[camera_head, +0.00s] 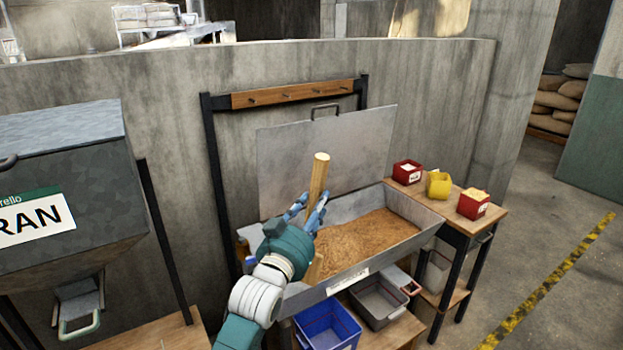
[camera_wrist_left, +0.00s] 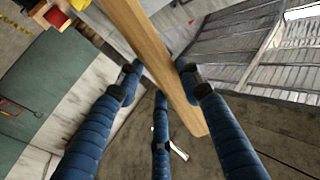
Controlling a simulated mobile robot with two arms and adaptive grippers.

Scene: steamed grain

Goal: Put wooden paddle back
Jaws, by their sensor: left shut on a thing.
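The wooden paddle (camera_head: 318,178) is held upright, slightly tilted, above the near left part of the metal trough (camera_head: 425,229) of brown grain. My left gripper (camera_head: 308,207) is shut around its handle. In the left wrist view the paddle (camera_wrist_left: 150,55) runs between the blue fingers of the left gripper (camera_wrist_left: 158,85). The paddle's lower end is mostly hidden behind my arm in the head view. A wooden rack with pegs (camera_head: 290,93) on a black frame stands behind the trough, and no paddle hangs on it. My right gripper is not in view.
The raised metal lid (camera_head: 345,150) stands behind the trough. Red and yellow boxes (camera_head: 438,184) sit on a side table at right. Blue and grey bins (camera_head: 328,325) are below. A grey hopper (camera_head: 70,170) is at left. Floor at far right is clear.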

